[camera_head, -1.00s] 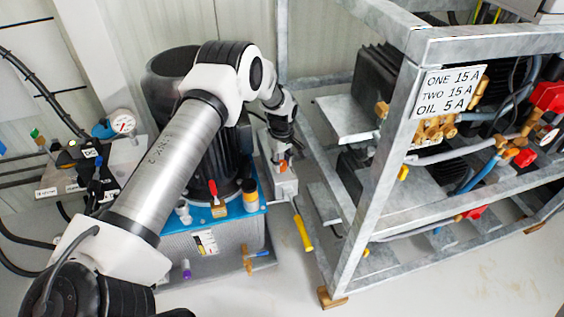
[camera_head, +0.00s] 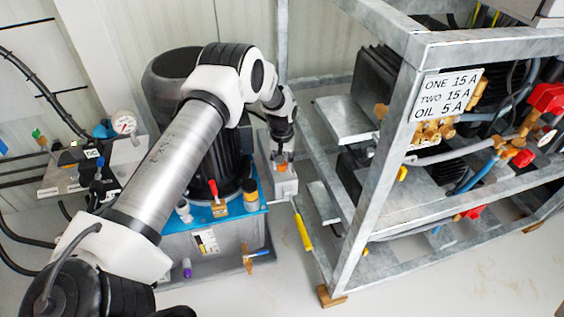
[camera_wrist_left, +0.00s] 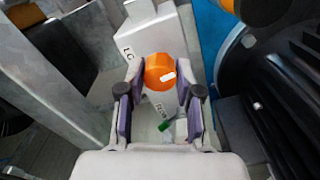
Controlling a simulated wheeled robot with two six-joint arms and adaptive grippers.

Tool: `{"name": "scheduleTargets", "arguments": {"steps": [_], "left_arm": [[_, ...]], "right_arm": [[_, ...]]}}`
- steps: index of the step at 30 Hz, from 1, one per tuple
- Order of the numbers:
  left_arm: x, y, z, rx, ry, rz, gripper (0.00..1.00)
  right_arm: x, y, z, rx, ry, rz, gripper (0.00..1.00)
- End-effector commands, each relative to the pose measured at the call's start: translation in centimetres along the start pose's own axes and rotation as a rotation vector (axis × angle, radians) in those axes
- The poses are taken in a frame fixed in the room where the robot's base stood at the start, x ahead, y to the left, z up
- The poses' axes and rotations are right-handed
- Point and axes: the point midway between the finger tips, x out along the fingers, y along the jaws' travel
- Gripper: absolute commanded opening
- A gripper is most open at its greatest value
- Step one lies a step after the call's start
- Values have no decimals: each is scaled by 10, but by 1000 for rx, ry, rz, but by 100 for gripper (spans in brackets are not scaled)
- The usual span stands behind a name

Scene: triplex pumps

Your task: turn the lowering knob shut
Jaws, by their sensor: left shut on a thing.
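The lowering knob (camera_wrist_left: 159,72) is an orange round knob with a small white mark, on a pale grey block (camera_wrist_left: 153,38) with partly hidden lettering. In the head view the knob (camera_head: 282,167) is a small orange spot on top of the block (camera_head: 286,184), beside the blue-topped tank. My left gripper (camera_wrist_left: 159,88) points down at the block, its two purple-padded fingers on either side of the knob and shut on it. In the head view the left gripper (camera_head: 282,156) is small and its fingers are hard to make out. My right gripper is not in view.
A galvanized frame (camera_head: 383,170) with pumps and valves stands close on the right. The blue-topped tank (camera_head: 230,207) with a dark motor (camera_head: 168,85) is on the left. A yellow-gripped lever (camera_head: 304,232) sticks out below the block. The floor in front is clear.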

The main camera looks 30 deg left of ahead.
Motion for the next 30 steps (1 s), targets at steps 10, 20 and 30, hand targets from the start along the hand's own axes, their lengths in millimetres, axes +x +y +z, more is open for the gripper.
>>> {"name": "scheduleTargets", "arguments": {"steps": [10,20,30], "left_arm": [[1,0,0,325,0,0,0],[1,0,0,639,-1,0,0],[1,-1,0,961,-2,0,0]], "right_arm": [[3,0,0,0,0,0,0],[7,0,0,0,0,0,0],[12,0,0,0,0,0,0]]}}
